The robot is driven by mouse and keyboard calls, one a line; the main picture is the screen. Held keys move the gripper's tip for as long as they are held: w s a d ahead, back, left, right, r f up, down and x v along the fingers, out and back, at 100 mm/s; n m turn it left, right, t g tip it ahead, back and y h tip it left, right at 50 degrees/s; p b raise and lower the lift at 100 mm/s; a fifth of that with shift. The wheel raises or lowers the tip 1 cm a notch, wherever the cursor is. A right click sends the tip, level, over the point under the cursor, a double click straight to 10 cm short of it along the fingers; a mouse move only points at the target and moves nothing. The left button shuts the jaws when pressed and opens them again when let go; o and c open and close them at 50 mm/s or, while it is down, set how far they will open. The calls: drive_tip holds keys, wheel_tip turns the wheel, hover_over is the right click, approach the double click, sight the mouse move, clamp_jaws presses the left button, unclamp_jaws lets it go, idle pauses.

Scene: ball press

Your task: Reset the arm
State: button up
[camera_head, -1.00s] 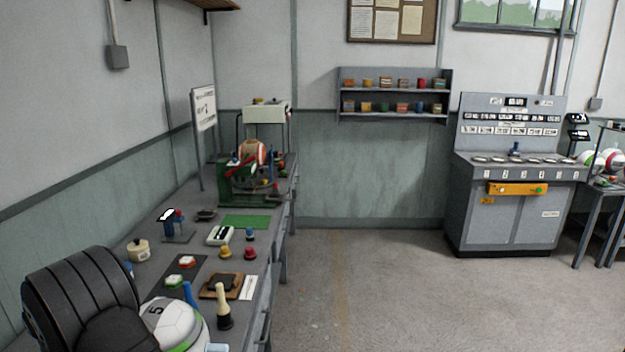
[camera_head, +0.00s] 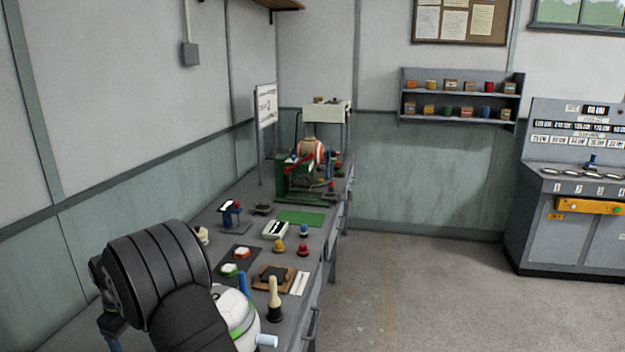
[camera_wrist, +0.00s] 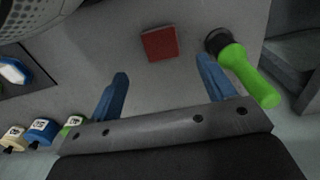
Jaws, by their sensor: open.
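My gripper (camera_wrist: 162,68) shows in the wrist view as two blue fingers spread wide on a grey bar. It is open, with nothing held between the fingers. A red square block (camera_wrist: 160,43) lies on the grey surface beyond the gap. A green-handled tool with a black end (camera_wrist: 240,72) lies by the right finger; I cannot tell whether they touch. I cannot make out my fingertips surely there.
The grey bench runs along the left wall. It bears a green press (camera_head: 296,180) with an orange and white ball (camera_head: 311,151), a green mat (camera_head: 300,218), a wooden-handled stamp (camera_head: 274,298) and red and yellow knobs. A control console (camera_head: 575,190) stands right. The floor between is clear.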

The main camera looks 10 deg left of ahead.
wheel_tip(320, 180, down, 9)
drive_tip(key=shift+a+f, duration=0.1)
wheel_tip(320, 180, up, 10)
drive_tip(key=w+d+r+m, duration=0.2)
drive_tip(key=w+d, duration=0.1)
drive_tip(key=w, duration=0.6)
drive_tip(key=w+d+r+m, duration=0.2)
drive_tip(key=w+d+m, duration=0.1)
drive_tip(key=w, duration=0.7)
drive_tip(key=w+d+r+m, duration=0.2)
drive_tip(key=w+d, duration=0.1)
drive_tip(key=w, duration=0.6)
drive_tip(key=w+d+r+m, duration=0.1)
drive_tip(key=w+d+m, duration=0.3)
drive_tip(key=w+d, duration=0.55)
drive_tip(key=w+d+f+m, duration=0.1)
drive_tip(key=d+f, duration=0.3)
drive_tip(key=d, duration=0.8)
drive_tip(key=shift+w+m, duration=0.25)
drive_tip(key=shift+m, duration=0.35)
drive_tip(key=shift+r, duration=0.1)
